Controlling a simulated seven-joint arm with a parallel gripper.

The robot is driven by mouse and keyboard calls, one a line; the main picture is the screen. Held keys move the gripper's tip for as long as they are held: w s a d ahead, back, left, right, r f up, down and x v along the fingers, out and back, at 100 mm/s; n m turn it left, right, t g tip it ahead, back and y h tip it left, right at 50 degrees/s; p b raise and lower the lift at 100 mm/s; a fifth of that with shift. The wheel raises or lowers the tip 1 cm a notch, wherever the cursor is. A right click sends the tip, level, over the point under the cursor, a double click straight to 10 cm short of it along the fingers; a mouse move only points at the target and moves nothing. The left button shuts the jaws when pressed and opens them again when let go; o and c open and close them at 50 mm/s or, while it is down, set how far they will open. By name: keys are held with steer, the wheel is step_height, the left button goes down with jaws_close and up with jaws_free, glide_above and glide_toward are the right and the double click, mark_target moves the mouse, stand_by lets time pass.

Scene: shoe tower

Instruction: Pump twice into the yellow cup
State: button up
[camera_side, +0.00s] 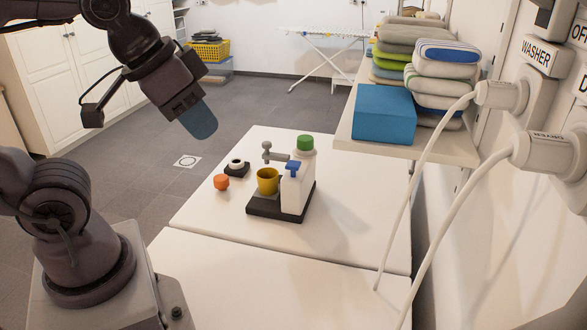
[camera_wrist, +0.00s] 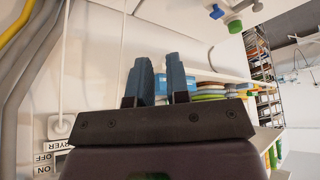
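The yellow cup (camera_side: 268,181) stands upright on a black base (camera_side: 268,207) on the white table. A white dispenser body (camera_side: 294,195) with a blue lever or pump head (camera_side: 292,168) stands at the cup's right. A green cap (camera_side: 305,143) tops the part behind it, and a grey spout (camera_side: 274,155) reaches out behind the cup. The blue part (camera_wrist: 217,12) and green cap (camera_wrist: 235,26) also show in the wrist view, at the top right. My gripper (camera_side: 203,128) is raised to the left of the table, far from the cup. Its blue fingers (camera_wrist: 160,78) are apart with nothing between them.
An orange knob-like piece (camera_side: 221,182) and a small dark block with a white ring (camera_side: 237,168) lie left of the cup. A shelf (camera_side: 400,150) with a blue box (camera_side: 384,113) and folded cloths is at right. White cables hang there. The front table is clear.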

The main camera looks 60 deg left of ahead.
jaws_close()
stand_by(1.3)
steer(key=shift+f, duration=0.1)
steer(key=w+a+f+n+g, duration=0.1)
steer(key=w+a+f+n, duration=0.1)
steer(key=w+f+n, duration=0.3)
steer(key=w+a+f+n, duration=0.15)
steer(key=w+f, duration=0.25)
steer(key=w, duration=0.4)
steer(key=w+a+n+t+y, duration=0.3)
steer(key=w+a+n, duration=0.5)
steer(key=a, duration=0.3)
steer(key=shift+w+a+r+t+y, duration=0.25)
steer(key=shift+w+t+y, duration=0.05)
steer(key=shift+w+y, duration=0.35)
